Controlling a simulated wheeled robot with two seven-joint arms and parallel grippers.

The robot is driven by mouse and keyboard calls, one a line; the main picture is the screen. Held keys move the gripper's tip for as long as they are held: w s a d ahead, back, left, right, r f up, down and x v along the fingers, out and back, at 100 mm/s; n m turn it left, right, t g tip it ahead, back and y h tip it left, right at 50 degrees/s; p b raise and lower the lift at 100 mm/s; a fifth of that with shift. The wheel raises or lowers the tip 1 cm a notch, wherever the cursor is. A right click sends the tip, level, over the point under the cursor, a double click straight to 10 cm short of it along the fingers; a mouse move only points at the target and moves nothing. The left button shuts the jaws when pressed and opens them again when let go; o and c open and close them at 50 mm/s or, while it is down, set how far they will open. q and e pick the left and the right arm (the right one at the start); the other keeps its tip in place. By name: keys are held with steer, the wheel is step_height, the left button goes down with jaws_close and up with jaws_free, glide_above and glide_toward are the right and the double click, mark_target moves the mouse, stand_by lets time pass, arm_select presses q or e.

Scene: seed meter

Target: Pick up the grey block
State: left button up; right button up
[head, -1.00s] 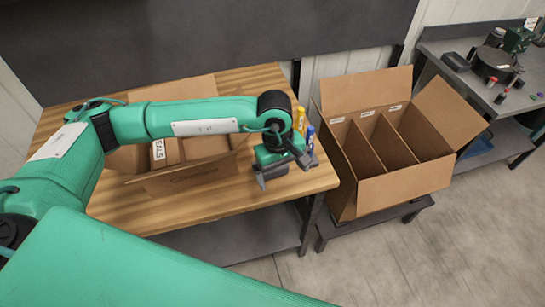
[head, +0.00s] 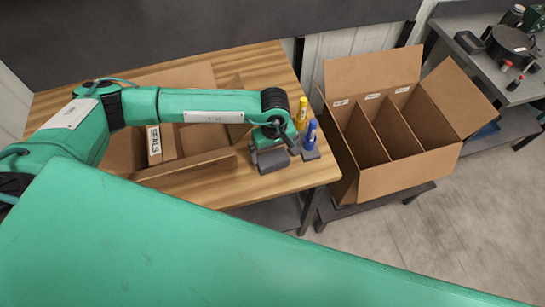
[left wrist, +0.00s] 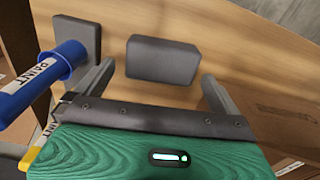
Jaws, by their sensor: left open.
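The grey block (head: 271,161) lies on the wooden table near its front right edge. In the left wrist view the grey block (left wrist: 163,60) is a dark rounded slab lying flat. My left gripper (head: 272,146) is over the table just behind the block in the head view, partly covering it. In the left wrist view the open fingers of my left gripper (left wrist: 157,78) stand either side of the block's near end, with nothing held. Whether they are down at block height is hard to tell. My right gripper is not in view.
A blue marker (head: 311,134) labelled PAINT stands in a grey base close right of the gripper. A yellow marker (head: 301,113) stands behind it. An open carton (head: 187,170) with a SEALS box (head: 154,143) lies left. A divided carton (head: 405,177) stands right, off the table.

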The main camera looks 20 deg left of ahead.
mark_target(273, 159)
arm_select(q)
steer(key=shift+s+d+f+p, duration=0.1)
steer(key=shift+s+f+p, duration=0.15)
steer(key=shift+f+p, duration=0.8)
step_height(273, 159, down, 3)
steer(key=shift+r+p, duration=0.15)
steer(key=shift+p, duration=0.5)
steer(key=shift+f, duration=0.25)
steer(key=c, duration=0.7)
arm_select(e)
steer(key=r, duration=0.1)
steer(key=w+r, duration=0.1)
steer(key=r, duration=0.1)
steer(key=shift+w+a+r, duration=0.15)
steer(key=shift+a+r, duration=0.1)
arm_select(q)
steer(key=shift+r, duration=0.15)
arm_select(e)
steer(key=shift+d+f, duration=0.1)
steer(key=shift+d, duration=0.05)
